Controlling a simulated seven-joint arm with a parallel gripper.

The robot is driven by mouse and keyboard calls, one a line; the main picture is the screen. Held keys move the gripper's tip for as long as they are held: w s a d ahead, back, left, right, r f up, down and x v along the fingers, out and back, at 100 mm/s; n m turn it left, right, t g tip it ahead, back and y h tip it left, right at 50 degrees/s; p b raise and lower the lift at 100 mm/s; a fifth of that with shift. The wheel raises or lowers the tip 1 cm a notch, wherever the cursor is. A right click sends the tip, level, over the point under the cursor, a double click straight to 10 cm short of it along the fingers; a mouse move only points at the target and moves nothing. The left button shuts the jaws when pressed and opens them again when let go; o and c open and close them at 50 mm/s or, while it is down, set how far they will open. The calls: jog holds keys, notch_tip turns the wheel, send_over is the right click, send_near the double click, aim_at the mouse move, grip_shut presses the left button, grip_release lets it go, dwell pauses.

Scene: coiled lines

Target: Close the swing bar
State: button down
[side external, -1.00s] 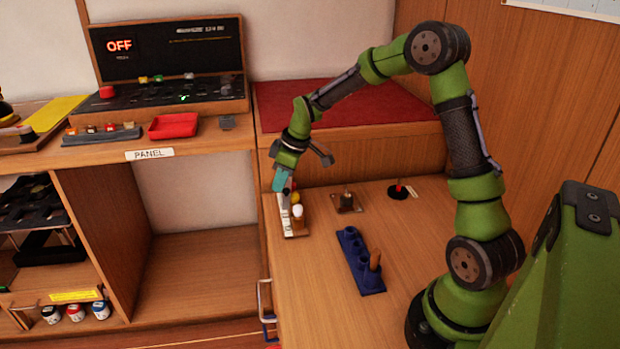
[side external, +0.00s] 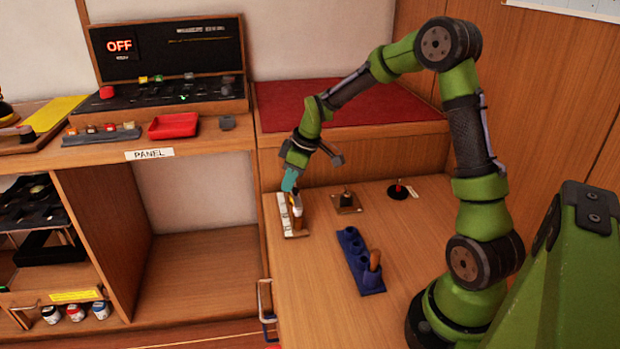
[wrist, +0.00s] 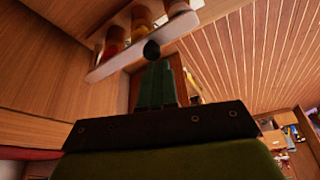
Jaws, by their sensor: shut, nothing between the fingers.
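A small pale rack (side external: 285,222) stands at the left side of the wooden worktop. In the wrist view, a pale bar (wrist: 112,66) runs slantwise in front of several red, amber and white rounded pieces. A dark round knob (wrist: 151,49) shows at the bar, just beyond my fingertips. I take this bar as the swing bar, but its hinge and how far it is swung cannot be made out. My gripper (side external: 294,205) is shut and empty, pointing down at the rack. It also shows in the wrist view (wrist: 157,66). Whether it touches the knob is unclear.
A blue holder (side external: 357,262) with a brown peg stands right of the rack. A small square base with a dark knob (side external: 346,197) and a round black base with a red stick (side external: 398,189) sit behind it. The front worktop is clear.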

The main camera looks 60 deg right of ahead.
jog(key=shift+s+d, duration=0.2)
jog(key=w+v, duration=0.1)
jog(key=v, duration=0.8)
jog(key=s+a+r+m+t, duration=0.2)
jog(key=s+a+r+m, duration=0.1)
jog(key=s+a, duration=0.5)
jog(key=s+a+r+m+t, duration=0.1)
jog(key=s+a+r+m, duration=0.2)
jog(key=s, duration=0.8)
jog(key=shift+a+m+t, duration=0.4)
jog(key=shift+a+m, duration=1)
jog(key=shift+a, duration=0.95)
jog(key=shift+s, duration=0.1)
